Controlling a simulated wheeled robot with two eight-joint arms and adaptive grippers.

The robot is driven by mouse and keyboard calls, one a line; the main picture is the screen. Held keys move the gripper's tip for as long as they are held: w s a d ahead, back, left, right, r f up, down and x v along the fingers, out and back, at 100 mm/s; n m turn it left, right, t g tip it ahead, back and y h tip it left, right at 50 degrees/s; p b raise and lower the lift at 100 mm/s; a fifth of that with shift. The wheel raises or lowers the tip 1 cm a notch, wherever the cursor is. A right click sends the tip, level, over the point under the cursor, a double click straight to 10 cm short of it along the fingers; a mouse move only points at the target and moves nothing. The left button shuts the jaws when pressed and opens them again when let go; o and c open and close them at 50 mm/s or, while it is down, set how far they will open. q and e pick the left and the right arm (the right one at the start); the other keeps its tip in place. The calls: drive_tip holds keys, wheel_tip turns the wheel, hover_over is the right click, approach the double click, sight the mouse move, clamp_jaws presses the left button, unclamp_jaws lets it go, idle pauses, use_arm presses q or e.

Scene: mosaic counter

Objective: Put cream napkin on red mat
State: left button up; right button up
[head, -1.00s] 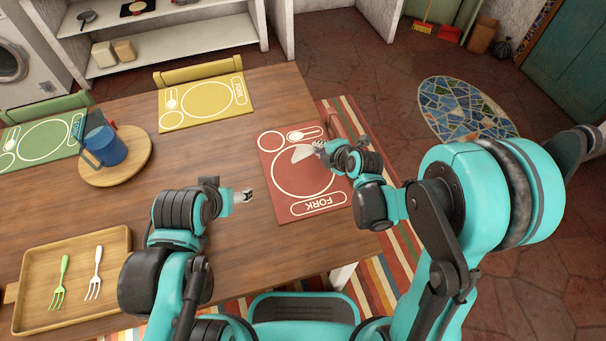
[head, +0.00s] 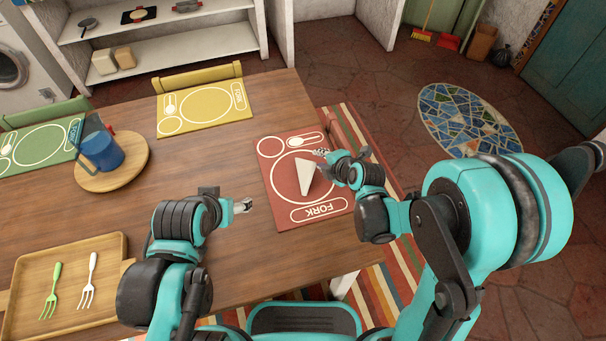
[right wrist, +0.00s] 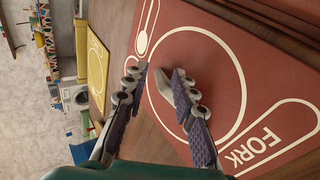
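The cream napkin (head: 305,177) is a pale folded triangle over the middle of the red mat (head: 273,176), point up. My right gripper (head: 322,158) is just to the right of it, above the mat. In the right wrist view the fingers (right wrist: 158,82) are spread apart. A pale edge, likely the napkin (right wrist: 164,84), shows beside the right-hand finger; whether it touches is unclear. The red mat (right wrist: 255,70) fills much of that view. My left gripper (head: 243,206) hovers over bare wood left of the mat, with nothing visible in it; its finger gap is too small to judge.
A wooden tray (head: 118,247) with a green fork (head: 50,290) and a white fork (head: 88,280) lies at front left. Yellow (head: 205,108) and green (head: 40,145) mats lie farther back. The table's middle is clear.

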drive_tip(key=p+v, duration=0.3)
drive_tip(key=v, duration=0.4)
drive_tip(key=shift+r, duration=0.1)
wheel_tip(320, 180, up, 8)
drive_tip(key=s+d+p, duration=0.1)
drive_tip(key=s+p, duration=0.1)
drive_tip(key=p, duration=0.5)
drive_tip(key=s+d+r+m+h, duration=0.1)
drive_tip(key=s+d+r+m, duration=0.1)
drive_tip(key=m, duration=0.5)
drive_tip(key=s+d+r+m+g+h, duration=0.1)
drive_tip(key=s+d+r+m+h, duration=0.1)
drive_tip(key=s+m, duration=0.5)
drive_tip(key=s+d+r+m+g+h, duration=0.1)
drive_tip(key=s+d+r+m, duration=0.2)
drive_tip(key=m, duration=0.6)
drive_tip(key=s+d, duration=0.1)
drive_tip(key=d, duration=0.1)
drive_tip(key=shift+s+d+r+h+b, duration=0.2)
drive_tip(key=shift+s+d+h+b, duration=0.1)
drive_tip(key=shift+d, duration=0.1)
